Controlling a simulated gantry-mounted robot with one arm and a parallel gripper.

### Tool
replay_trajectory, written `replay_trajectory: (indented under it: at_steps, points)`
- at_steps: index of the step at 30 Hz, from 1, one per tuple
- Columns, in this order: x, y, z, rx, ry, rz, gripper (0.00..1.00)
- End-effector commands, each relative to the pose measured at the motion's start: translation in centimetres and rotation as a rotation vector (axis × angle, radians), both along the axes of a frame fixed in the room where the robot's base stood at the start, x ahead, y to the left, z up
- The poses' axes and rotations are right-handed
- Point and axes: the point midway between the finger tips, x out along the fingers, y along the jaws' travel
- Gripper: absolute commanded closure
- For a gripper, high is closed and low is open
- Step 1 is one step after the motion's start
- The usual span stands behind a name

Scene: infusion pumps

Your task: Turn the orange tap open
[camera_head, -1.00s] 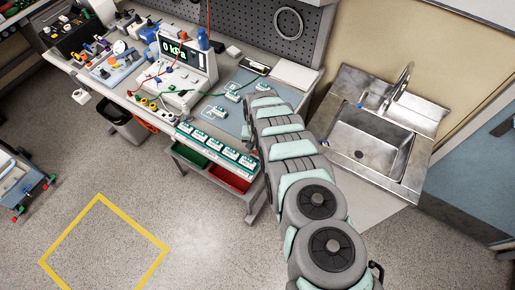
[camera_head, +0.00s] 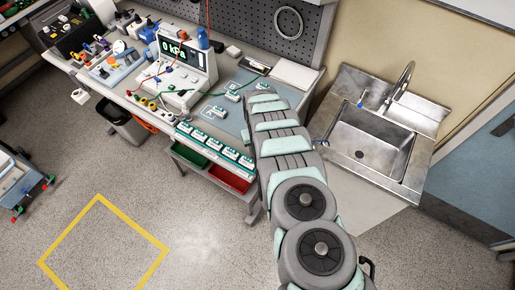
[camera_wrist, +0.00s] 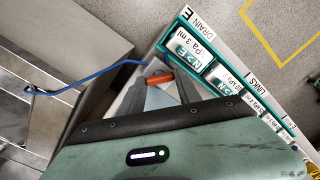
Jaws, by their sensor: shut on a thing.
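The orange tap (camera_wrist: 160,78) shows in the wrist view as a short orange bar at the bench corner, beside the label reading DRAIN. My gripper (camera_wrist: 159,84) is closed on it, with one grey finger on each side. A blue tube (camera_wrist: 85,80) runs from the left, at the sink side, up to near the tap. The tap's body and lower part are hidden by my fingers. In the head view my arm covers the gripper and the tap.
A green rack (camera_wrist: 235,85) with several labelled cartridges lies close right of my gripper; it lines the bench front in the head view (camera_head: 215,147). A steel sink (camera_head: 375,140) stands right of my arm. Red (camera_head: 230,178) and green bins sit below the bench.

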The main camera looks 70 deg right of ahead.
Motion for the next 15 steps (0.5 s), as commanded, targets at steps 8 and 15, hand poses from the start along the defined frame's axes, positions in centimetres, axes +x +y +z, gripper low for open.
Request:
replay_trajectory:
  at_steps: [8,15]
  points:
    - [0.02,0.01,0.02,0.000,0.000,0.002,0.57]
    - [0.01,0.01,0.01,0.000,0.000,0.001,0.38]
